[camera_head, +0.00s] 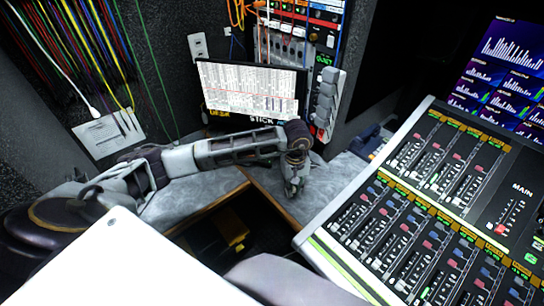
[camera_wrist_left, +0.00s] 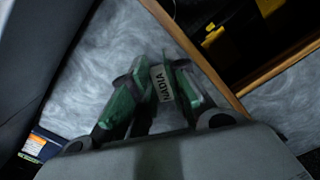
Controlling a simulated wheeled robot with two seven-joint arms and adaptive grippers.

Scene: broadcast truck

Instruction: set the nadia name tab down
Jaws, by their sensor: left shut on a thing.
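The nadia name tab (camera_wrist_left: 161,83) is a small pale strip with dark "NADIA" lettering. It shows in the left wrist view between the green-padded fingertips of my left gripper (camera_wrist_left: 158,80), which is shut on it. In the head view my left gripper (camera_head: 294,188) points down at the grey mottled desk (camera_head: 335,185), close to its wooden edge. The tab cannot be made out in the head view. I cannot tell whether the tab touches the desk. My right gripper is not in view.
A large mixing console (camera_head: 430,200) fills the right. A dark gap with a yellow object (camera_head: 230,228) opens in front of the desk's wooden edge.

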